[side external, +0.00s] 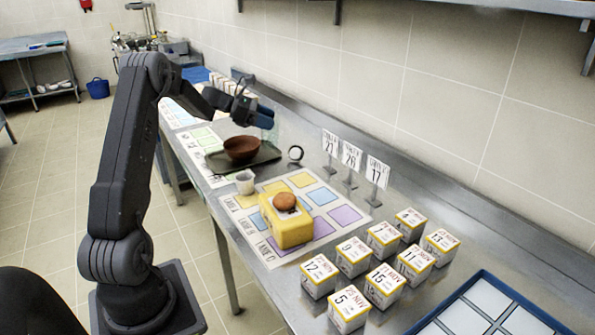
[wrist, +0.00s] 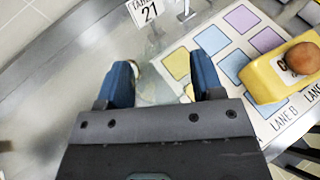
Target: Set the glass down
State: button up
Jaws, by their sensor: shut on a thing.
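The glass is clear and hard to make out. It shows faintly in the side view (side external: 272,134), just below my gripper (side external: 264,115), and between the blue fingers in the wrist view (wrist: 158,88). My gripper (wrist: 162,82) is shut on the glass, with one finger on each side. It is over the steel counter (side external: 400,190), at the back beside the dark tray (side external: 262,157). I cannot tell whether the glass's base touches a surface.
A brown bowl (side external: 241,148) sits on the tray. A ring-shaped item (side external: 296,153), number signs (side external: 351,157) and a white cup (side external: 245,182) stand nearby. A yellow block (side external: 285,226) with a brown ball (side external: 284,201) is on the coloured mat (side external: 329,218). Numbered boxes (side external: 383,238) stand right.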

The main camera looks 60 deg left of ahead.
jog(key=shift+n+t+y, duration=0.4)
jog(key=shift+n+y, duration=0.3)
jog(key=shift+w+d+f, duration=0.2)
jog(key=shift+w+f, duration=1.3)
jog(key=shift+f, duration=0.3)
jog(key=shift+w+d+f, duration=0.15)
jog(key=shift+w+f, duration=1.4)
jog(key=shift+f, duration=0.2)
jog(key=shift+w+d+f, duration=0.2)
jog(key=shift+w+f, duration=1.3)
jog(key=shift+f, duration=0.3)
jog(key=shift+f, duration=0.15)
jog(key=o, duration=1.4)
